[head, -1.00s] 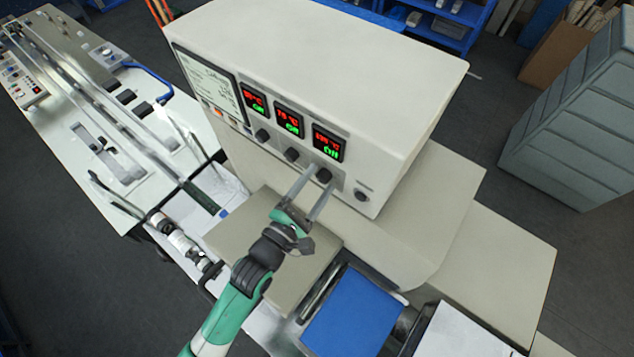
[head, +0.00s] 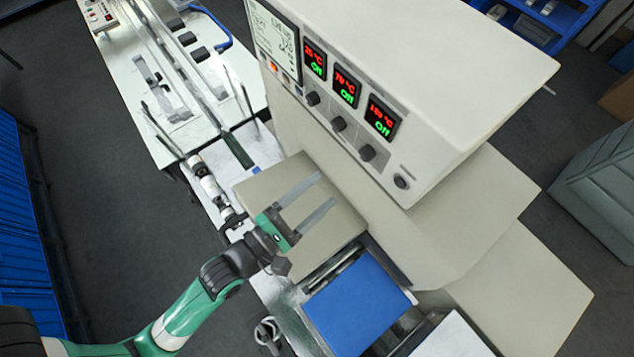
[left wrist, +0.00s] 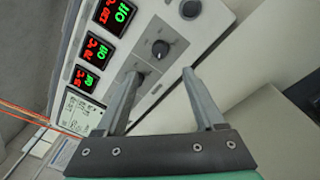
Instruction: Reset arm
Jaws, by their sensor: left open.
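My left gripper (head: 316,200) is open and empty in the head view. It hangs over the beige cover plate in front of the control box (head: 440,70), apart from the row of black knobs. The displays above the knobs show red temperatures and green "Off". In the left wrist view the two grey fingers (left wrist: 158,85) are spread wide, with nothing between them but the view of the panel. A black knob (left wrist: 160,49) shows beyond them, and another lies partly behind the left finger. My right gripper is in neither view.
A blue plate (head: 357,305) lies to the lower right of the gripper. The beige cover plate (head: 265,195) is below it. A long white conveyor table (head: 135,95) runs to the upper left. Open dark floor (head: 110,240) lies at the left.

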